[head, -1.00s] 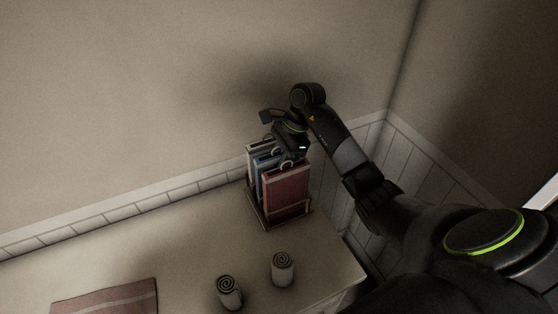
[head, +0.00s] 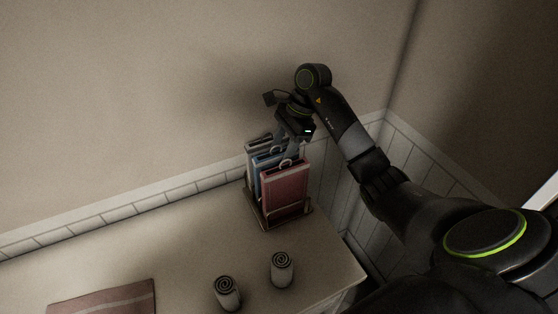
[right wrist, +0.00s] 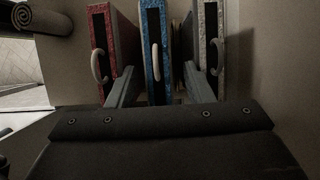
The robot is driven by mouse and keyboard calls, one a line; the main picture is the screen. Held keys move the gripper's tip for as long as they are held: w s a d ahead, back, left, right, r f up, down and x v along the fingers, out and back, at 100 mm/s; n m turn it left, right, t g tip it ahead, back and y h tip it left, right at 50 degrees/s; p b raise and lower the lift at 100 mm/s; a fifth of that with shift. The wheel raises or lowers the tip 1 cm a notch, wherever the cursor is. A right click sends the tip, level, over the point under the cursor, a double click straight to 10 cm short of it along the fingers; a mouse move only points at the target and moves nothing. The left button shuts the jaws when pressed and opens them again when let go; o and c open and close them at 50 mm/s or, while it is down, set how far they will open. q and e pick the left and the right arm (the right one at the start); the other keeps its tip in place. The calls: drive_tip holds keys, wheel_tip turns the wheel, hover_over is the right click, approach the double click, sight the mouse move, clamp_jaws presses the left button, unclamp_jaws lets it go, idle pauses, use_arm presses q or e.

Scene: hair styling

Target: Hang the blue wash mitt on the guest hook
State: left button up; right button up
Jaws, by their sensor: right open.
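The blue wash mitt (head: 263,184) stands upright in a rack (head: 285,222) between a red mitt (head: 287,186) in front and a grey-white one (head: 259,145) behind. My right gripper (head: 291,147) is open just above the rack. In the right wrist view the blue mitt (right wrist: 154,55), with a pale loop on its edge, lies between the two spread fingers (right wrist: 159,88). I cannot tell whether the fingers touch it. My left gripper is not in view. I cannot make out a guest hook in either view.
Two rolled towels (head: 282,269) (head: 228,293) stand on the counter (head: 190,245) in front of the rack. A folded pinkish cloth (head: 105,299) lies at the front left. The counter between cloth and rack is clear. Walls (head: 180,90) close in behind and to the right.

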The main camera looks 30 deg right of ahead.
drive_tip(key=p+v, duration=0.9)
drive_tip(key=v, duration=0.4)
drive_tip(key=shift+r, duration=0.2)
drive_tip(key=shift+w, duration=0.1)
